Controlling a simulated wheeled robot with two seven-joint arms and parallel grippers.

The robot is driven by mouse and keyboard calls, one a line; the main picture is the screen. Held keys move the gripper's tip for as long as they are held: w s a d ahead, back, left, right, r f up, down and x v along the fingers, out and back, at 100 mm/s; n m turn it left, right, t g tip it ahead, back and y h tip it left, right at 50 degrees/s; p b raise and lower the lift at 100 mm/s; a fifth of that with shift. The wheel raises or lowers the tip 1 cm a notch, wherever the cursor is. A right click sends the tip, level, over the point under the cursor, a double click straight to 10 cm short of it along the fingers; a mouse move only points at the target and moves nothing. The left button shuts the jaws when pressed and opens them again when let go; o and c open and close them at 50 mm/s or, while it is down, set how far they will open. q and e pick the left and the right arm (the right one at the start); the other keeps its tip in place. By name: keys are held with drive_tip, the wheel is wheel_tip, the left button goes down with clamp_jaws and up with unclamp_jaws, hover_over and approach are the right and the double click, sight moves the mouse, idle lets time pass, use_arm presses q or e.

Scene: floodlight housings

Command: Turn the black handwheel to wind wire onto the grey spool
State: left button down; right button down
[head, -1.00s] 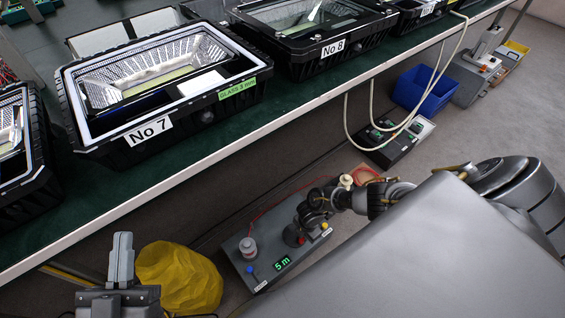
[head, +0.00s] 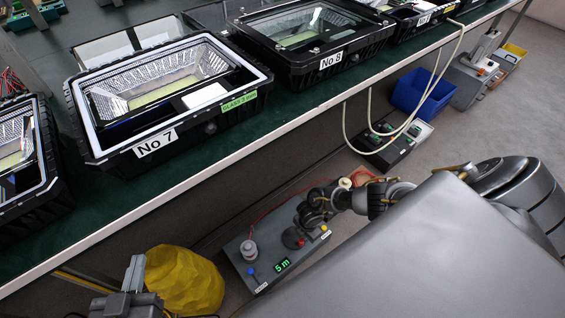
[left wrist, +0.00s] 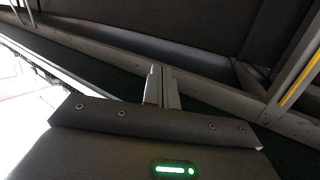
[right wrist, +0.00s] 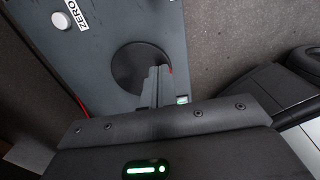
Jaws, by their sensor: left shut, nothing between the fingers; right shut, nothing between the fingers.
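A grey winder box (head: 267,262) stands on the floor below the bench, its green display reading 5 m. A black round disc, seemingly the handwheel (right wrist: 128,68), shows on a grey panel in the right wrist view. My right gripper (right wrist: 156,78) is shut and empty, with its tips in front of the disc's edge; contact cannot be told. In the head view my right arm covers that gripper. A small grey cylinder with a pale top, possibly the spool (head: 249,250), stands on the box's left end. My left gripper (head: 134,272) is shut and empty, left of a yellow sack; its tips also show in the left wrist view (left wrist: 162,82).
The yellow sack (head: 184,281) lies left of the box. The bench edge (head: 190,192) runs above, carrying floodlight housings such as No 7 (head: 156,142) and No 8 (head: 331,60). A blue bin (head: 423,92) and a switch box (head: 385,150) stand farther back. Red wire runs behind the winder box.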

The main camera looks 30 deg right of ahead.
drive_tip(key=shift+r, duration=0.35)
drive_tip(key=shift+r+p, duration=0.35)
drive_tip(key=shift+p, duration=0.25)
drive_tip(key=shift+r+p, duration=0.6)
drive_tip(key=shift+r, duration=0.05)
use_arm(q)
drive_tip(key=s+a+f+n+g+y+p, duration=0.2)
drive_tip(key=s+a+f+g+y, duration=0.4)
drive_tip(key=s+a+f+g, duration=0.5)
drive_tip(key=shift+s+a+n, duration=0.25)
drive_tip(key=shift+n, duration=0.35)
use_arm(e)
wheel_tip(320, 180, up, 2)
drive_tip(key=shift+r, duration=0.2)
